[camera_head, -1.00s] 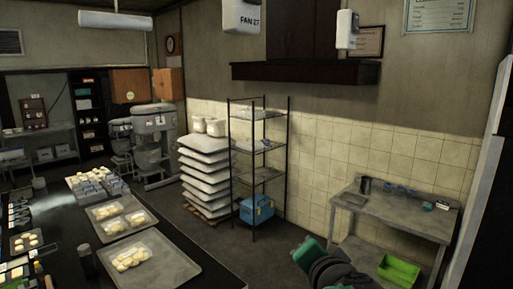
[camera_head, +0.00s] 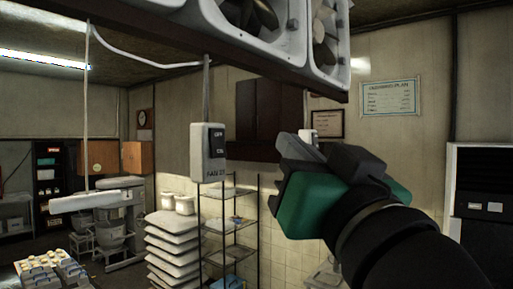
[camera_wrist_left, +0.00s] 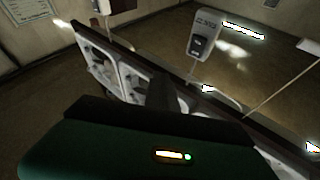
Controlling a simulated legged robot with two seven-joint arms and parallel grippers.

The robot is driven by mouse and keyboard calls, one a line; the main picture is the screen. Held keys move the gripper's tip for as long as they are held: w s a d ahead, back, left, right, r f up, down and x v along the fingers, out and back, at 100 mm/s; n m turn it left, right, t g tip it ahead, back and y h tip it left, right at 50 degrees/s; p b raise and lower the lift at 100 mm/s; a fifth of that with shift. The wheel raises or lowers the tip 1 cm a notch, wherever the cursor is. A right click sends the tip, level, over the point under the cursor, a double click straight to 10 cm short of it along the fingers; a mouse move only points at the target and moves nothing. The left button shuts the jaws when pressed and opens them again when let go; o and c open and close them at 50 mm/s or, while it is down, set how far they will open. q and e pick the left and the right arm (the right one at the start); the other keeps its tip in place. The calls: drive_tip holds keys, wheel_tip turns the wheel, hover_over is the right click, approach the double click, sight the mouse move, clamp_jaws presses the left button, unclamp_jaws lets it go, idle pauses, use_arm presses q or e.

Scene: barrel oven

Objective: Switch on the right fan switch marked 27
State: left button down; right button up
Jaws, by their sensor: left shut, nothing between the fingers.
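The fan switch box (camera_head: 213,152), pale with a black rocker, hangs on a grey conduit left of centre in the head view. Its label starts with FAN; the earlier view reads FAN 27. I cannot tell which way the rocker is set. A like box with a dark rocker shows in the left wrist view (camera_wrist_left: 201,38).
White-framed fans (camera_head: 257,22) sit on a dark beam (camera_head: 170,35) overhead. A wire rack (camera_head: 230,225) and stacked sacks (camera_head: 175,240) stand below. A pale vertical rod (camera_head: 87,120) hangs at left. The space between the first box and my gripper looks clear.

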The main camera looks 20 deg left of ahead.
sight(219, 143)
use_arm(q)
drive_tip(key=shift+w, duration=0.15)
drive_tip(key=w+a+f+b, duration=0.1)
drive_tip(key=w+a, duration=0.2)
drive_tip(key=a, duration=0.5)
drive_tip(key=shift+a+b, duration=0.3)
drive_tip(key=shift+d+f, duration=0.1)
drive_tip(key=shift+d, duration=0.15)
drive_tip(key=shift+a, duration=0.15)
idle(0.4)
idle(1.0)
